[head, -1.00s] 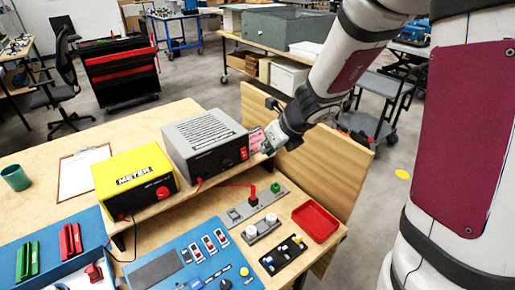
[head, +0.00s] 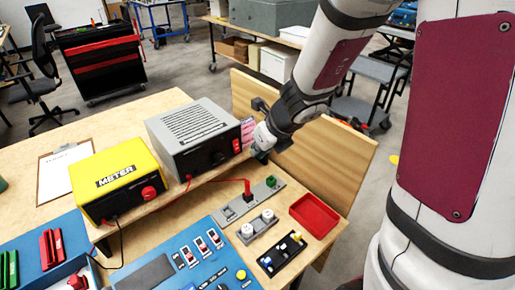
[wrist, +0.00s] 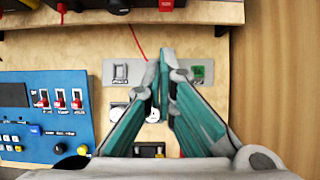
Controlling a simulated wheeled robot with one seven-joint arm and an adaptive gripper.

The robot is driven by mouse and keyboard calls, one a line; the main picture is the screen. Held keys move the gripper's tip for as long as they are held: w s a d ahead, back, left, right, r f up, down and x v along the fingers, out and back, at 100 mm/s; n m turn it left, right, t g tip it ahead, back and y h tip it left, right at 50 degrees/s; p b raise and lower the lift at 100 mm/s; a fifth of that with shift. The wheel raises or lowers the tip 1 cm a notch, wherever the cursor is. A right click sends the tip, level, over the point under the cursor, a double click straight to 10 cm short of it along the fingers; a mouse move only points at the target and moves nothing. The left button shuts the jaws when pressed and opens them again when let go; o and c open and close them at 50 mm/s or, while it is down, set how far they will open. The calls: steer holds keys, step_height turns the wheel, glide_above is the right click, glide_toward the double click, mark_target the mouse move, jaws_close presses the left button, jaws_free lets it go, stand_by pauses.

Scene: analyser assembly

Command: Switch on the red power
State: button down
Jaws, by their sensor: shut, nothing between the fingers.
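The grey power supply box (head: 195,135) stands on the raised wooden shelf. Its red power switch (head: 237,146) is at the right end of the front face, beside a dark knob (head: 218,158). In the wrist view the red switch (wrist: 166,5) is cut by the top edge. My gripper (head: 259,153) is just right of the box's front right corner, apart from the switch. In the wrist view my gripper (wrist: 166,52) is shut and empty, its fingertips over the bench below the switch. Whether the switch is on cannot be told.
A yellow meter (head: 118,180) stands left of the box. A red lead runs to a grey terminal strip (head: 233,208) in front. A blue control panel (head: 190,262), a red tray (head: 315,215) and a wooden side board (head: 300,140) are near.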

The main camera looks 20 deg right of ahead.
mark_target(236, 146)
steer(key=w+a+f+b, duration=0.2)
steer(key=w+f+b, duration=0.1)
steer(key=w+f, duration=0.3)
steer(key=shift+w, duration=0.35)
